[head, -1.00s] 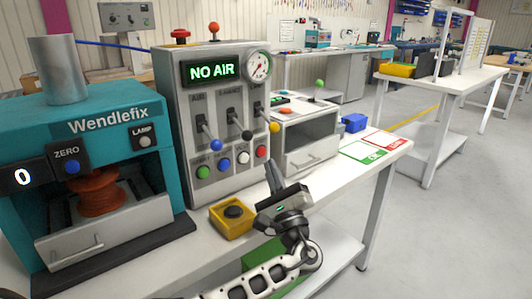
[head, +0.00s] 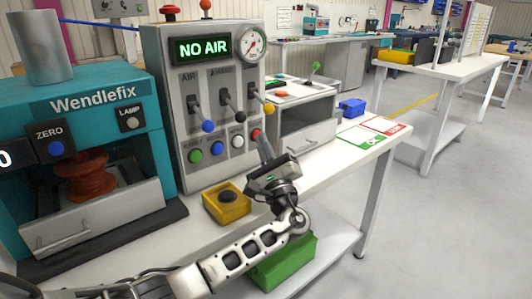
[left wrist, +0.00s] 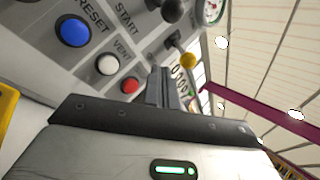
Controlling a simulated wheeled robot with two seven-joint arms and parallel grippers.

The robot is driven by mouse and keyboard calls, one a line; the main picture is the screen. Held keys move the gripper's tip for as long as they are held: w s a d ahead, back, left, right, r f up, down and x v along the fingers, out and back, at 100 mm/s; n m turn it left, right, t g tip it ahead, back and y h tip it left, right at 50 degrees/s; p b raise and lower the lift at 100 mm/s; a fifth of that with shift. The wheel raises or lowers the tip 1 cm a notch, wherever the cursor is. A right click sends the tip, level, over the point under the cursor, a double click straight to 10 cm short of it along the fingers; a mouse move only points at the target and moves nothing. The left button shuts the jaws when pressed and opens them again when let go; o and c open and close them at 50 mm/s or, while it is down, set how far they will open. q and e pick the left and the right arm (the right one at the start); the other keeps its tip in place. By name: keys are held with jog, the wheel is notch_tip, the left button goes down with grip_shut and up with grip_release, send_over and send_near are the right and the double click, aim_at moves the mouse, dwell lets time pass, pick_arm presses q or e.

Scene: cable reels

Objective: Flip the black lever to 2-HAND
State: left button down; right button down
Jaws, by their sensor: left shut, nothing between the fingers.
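The grey control panel (head: 168,75) has three levers side by side. The black lever (head: 240,116) is the middle one; its ball tip hangs down and outward. A blue-tipped lever (head: 208,126) is left of it and a yellow-tipped lever (head: 268,108) right; both also point down. My left gripper (head: 264,145) is shut and empty, fingers up, just in front of the panel's lower right, below the yellow tip. In the left wrist view, its fingers (left wrist: 160,86) point toward the panel near the yellow ball (left wrist: 188,61); the dark ball (left wrist: 172,10) is at the top edge.
Below the levers are round buttons, including a red one (head: 257,135). A yellow box with a black button (head: 227,203) stands on the bench. The teal Wendlefix machine (head: 110,92) is left, a grey drawer unit (head: 308,128) right. The display (head: 202,47) reads NO AIR.

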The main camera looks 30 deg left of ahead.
aim_at(234, 108)
pick_arm(q)
jog(key=a+r+p, duration=0.1)
jog(key=r, duration=0.1)
jog(key=s+a+r+p, duration=0.1)
jog(key=a+r, duration=0.1)
jog(key=shift+r, duration=0.1)
pick_arm(e)
jog(key=shift+d+r, duration=0.1)
jog(key=shift+r, duration=0.35)
pick_arm(q)
jog(key=shift+p, duration=0.35)
pick_arm(e)
jog(key=shift+w+r, duration=0.1)
jog(key=shift+r, duration=0.05)
pick_arm(q)
jog(key=shift+d+r+g+p, duration=0.15)
jog(key=shift+r+g+p, duration=0.2)
jog(key=shift+p, duration=0.25)
pick_arm(e)
jog(key=shift+d+r, duration=0.1)
jog(key=shift+r, duration=0.15)
pick_arm(q)
jog(key=shift+n, duration=0.3)
jog(key=shift+d+p, duration=0.1)
jog(key=shift+p, duration=0.2)
pick_arm(e)
jog(key=shift+g, duration=0.3)
